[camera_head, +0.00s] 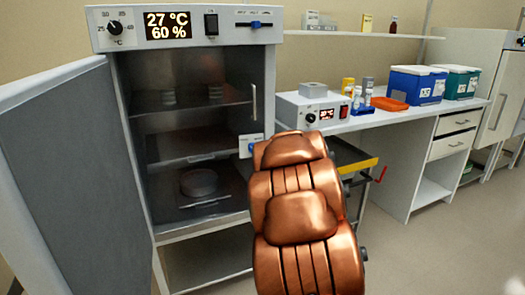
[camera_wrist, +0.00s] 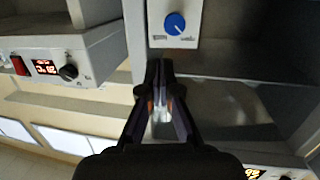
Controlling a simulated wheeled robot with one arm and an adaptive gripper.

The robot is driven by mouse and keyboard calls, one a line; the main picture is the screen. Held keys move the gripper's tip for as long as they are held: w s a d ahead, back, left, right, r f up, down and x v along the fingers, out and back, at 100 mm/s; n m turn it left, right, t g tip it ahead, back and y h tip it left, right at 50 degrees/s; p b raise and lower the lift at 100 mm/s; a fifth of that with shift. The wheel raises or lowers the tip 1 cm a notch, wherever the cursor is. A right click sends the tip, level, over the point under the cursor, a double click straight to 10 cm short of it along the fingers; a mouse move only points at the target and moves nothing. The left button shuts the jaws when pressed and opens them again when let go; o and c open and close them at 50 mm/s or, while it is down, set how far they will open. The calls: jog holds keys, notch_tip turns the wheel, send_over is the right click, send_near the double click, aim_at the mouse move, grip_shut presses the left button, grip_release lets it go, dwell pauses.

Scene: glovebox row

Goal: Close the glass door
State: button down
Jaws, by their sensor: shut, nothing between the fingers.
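The incubator (camera_head: 268,80) stands at the left of the head view, with its solid grey outer door (camera_head: 75,175) swung wide open to the left. A tinted glass door (camera_head: 185,125) seems to cover the shelves, with a pale upright handle (camera_head: 253,102) near its right side. I cannot tell whether it sits flush. A white plate with a blue knob (camera_head: 250,146) is at the right front edge; it also shows in the wrist view (camera_wrist: 175,24). My gripper (camera_wrist: 160,66) is shut and empty, close to this plate. My copper arm hides it in the head view.
A bench (camera_head: 425,120) to the right holds a small instrument (camera_head: 308,115), a red tray (camera_head: 389,104), a blue box (camera_head: 415,86) and a green box (camera_head: 458,84). A yellow-edged cart (camera_head: 358,165) stands behind my arm. The floor at right is clear.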

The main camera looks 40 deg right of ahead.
jog(key=d+t, duration=0.1)
jog(key=d, duration=0.1)
jog(key=b, duration=0.2)
send_near(260, 140)
jog(key=shift+t, duration=0.3)
jog(key=x, duration=0.4)
jog(key=shift+w+d+f, duration=0.1)
jog(key=shift+d+f, duration=0.05)
jog(key=shift+d, duration=0.05)
jog(key=shift+x, duration=0.75)
jog(key=shift+w+d, duration=0.3)
jog(key=shift+w, duration=0.35)
jog(key=shift+w, duration=0.1)
